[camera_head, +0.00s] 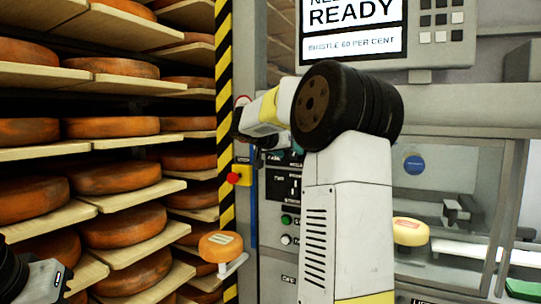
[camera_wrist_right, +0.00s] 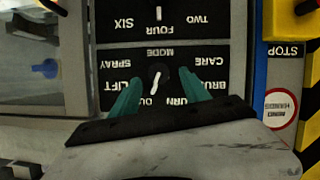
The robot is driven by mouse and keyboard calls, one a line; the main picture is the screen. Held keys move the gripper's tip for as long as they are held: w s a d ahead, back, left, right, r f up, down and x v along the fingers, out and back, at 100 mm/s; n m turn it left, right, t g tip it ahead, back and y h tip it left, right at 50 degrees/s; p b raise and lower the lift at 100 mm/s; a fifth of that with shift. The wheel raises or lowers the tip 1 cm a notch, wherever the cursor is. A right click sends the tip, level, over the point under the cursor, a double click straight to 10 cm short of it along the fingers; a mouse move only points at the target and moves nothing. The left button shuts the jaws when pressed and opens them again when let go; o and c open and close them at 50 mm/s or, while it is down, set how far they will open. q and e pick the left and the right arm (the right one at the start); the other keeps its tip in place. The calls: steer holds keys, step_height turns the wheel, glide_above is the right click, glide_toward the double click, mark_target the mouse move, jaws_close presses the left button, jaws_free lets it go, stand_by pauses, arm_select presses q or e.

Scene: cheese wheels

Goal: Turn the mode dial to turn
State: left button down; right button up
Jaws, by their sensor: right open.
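The mode dial (camera_wrist_right: 157,78) is a small black knob with a white pointer line on a black panel. The right wrist view shows it upside down, with labels around it such as LIFT, SPRAY, CARE and partly hidden BRU and URN. The pointer slants a little off vertical; which label it marks I cannot tell. My right gripper (camera_wrist_right: 161,82) is open, its two teal fingers on either side of the dial. Contact cannot be told. In the head view my right arm hides most of the dial's panel. Part of my left arm shows at the lower left, its fingers unclear.
A second panel (camera_wrist_right: 160,22) with FOUR, SIX and TWO adjoins the mode panel. A red stop button (camera_head: 233,178) on a yellow box sits left of the controls. Shelves of cheese wheels (camera_head: 110,177) fill the left. A screen (camera_head: 352,28) hangs above.

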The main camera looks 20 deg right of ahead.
mark_target(292, 155)
steer(key=shift+x, duration=1.7)
steer(key=shift+s, duration=0.1)
steer(key=shift+c, duration=0.4)
jaws_close()
steer(key=n+g+h, duration=0.1)
steer(key=n, duration=0.1)
steer(key=shift+a+f+n, duration=0.1)
steer(key=shift+n, duration=0.2)
steer(key=n+g+h, duration=0.1)
steer(key=n+h, duration=0.1)
steer(key=n, duration=0.1)
steer(key=shift+n, duration=0.4)
